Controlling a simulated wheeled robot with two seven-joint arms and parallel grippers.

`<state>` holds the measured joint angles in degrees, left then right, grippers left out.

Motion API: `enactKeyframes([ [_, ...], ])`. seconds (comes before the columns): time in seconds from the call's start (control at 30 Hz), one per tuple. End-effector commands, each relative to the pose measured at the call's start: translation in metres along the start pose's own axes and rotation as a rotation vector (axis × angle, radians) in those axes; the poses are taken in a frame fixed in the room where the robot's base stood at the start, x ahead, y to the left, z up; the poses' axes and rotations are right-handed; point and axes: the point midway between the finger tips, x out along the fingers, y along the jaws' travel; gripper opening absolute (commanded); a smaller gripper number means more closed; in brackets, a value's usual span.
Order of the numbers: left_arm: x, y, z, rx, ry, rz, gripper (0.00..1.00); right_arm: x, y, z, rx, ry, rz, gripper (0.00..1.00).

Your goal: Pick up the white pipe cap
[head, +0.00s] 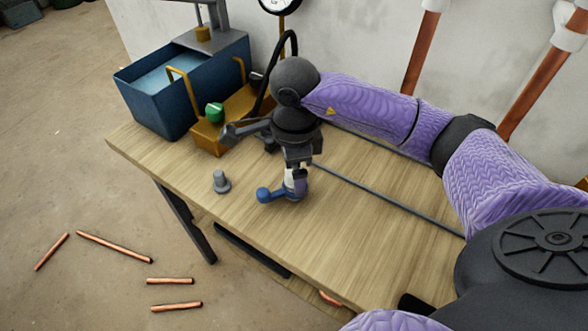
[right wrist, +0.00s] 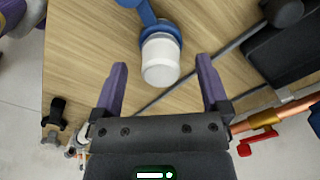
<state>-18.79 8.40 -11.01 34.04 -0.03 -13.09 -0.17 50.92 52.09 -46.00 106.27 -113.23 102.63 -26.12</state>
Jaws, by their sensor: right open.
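The white pipe cap (right wrist: 160,62) is a short white cylinder beside a blue part (right wrist: 158,31) on the wooden bench, in the right wrist view. In the head view the cap (head: 289,182) is partly hidden by my gripper, and the blue part (head: 265,195) with its round knob shows beside it. My right gripper (right wrist: 161,64) is open, with one purple finger on each side of the cap and a gap to both. In the head view my right gripper (head: 297,172) hangs down over the cap. My left gripper is not in view.
A grey flanged fitting (head: 221,183) stands on the bench to the left. A yellow unit with a green knob (head: 215,112) and a blue tank (head: 160,100) stand behind. A thin grey rod (head: 370,192) crosses the bench. Several copper pipes (head: 113,246) lie on the floor.

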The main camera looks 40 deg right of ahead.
Motion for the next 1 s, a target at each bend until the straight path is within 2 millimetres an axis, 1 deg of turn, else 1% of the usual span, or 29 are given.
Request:
enactKeyframes([
  [0.03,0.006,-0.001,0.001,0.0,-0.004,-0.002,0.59,0.012,0.0,0.0,0.001,0.001,0.003,0.96],
  [0.07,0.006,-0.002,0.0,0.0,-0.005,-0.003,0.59,0.014,0.0,0.0,0.0,0.0,0.003,0.96],
  [0.23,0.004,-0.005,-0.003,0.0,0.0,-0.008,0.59,0.012,0.0,0.0,0.0,-0.001,0.0,0.96],
  [0.27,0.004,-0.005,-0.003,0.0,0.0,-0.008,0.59,0.012,0.0,0.0,0.0,-0.002,0.0,0.91],
  [0.3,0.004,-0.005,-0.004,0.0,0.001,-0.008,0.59,0.012,0.0,0.0,0.0,-0.002,0.0,0.83],
  [0.37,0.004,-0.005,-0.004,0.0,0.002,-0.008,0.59,0.012,0.0,0.0,0.0,-0.002,0.0,0.7],
  [0.4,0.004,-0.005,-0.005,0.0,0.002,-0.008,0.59,0.012,0.0,0.0,0.0,-0.002,0.0,0.62],
  [0.57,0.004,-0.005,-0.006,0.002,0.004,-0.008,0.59,0.012,0.0,0.0,0.0,-0.002,0.0,0.28],
  [0.6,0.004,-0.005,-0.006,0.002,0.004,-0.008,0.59,0.012,0.0,0.0,0.0,-0.002,0.0,0.19],
  [0.7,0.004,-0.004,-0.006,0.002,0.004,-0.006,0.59,0.012,0.0,0.0,0.0,-0.002,0.0,0.0],
  [0.9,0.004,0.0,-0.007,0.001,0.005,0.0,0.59,0.01,0.0,0.001,0.0,-0.002,-0.001,0.0],
  [0.97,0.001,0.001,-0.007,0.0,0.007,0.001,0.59,0.003,-0.001,0.001,0.0,-0.004,-0.003,0.0],
  [1.0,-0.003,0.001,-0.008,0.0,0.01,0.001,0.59,-0.006,-0.001,0.001,0.0,-0.005,-0.006,0.0],
])
